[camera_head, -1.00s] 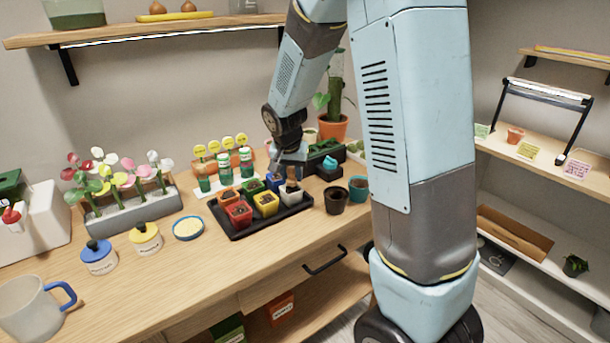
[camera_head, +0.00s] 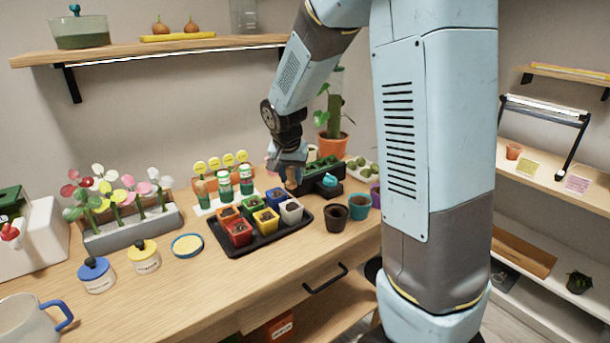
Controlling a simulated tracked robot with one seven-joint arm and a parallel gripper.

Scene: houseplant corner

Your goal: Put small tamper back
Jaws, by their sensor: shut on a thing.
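My gripper (camera_head: 289,163) is shut on the small tamper, a brown wooden piece (camera_head: 291,182) that hangs below the fingers. It is held behind and above the white pot (camera_head: 291,212) at the back right of the seedling tray, just left of a dark green rack (camera_head: 321,166). The fingers are small and partly hidden by the wrist. From this view I cannot tell whether the tamper touches anything.
The black tray (camera_head: 262,244) holds several coloured pots. A black pot (camera_head: 335,218) and a teal pot (camera_head: 359,207) stand to its right. A teal-topped object (camera_head: 329,181) sits before the rack. Labelled shakers (camera_head: 224,184) stand behind the tray.

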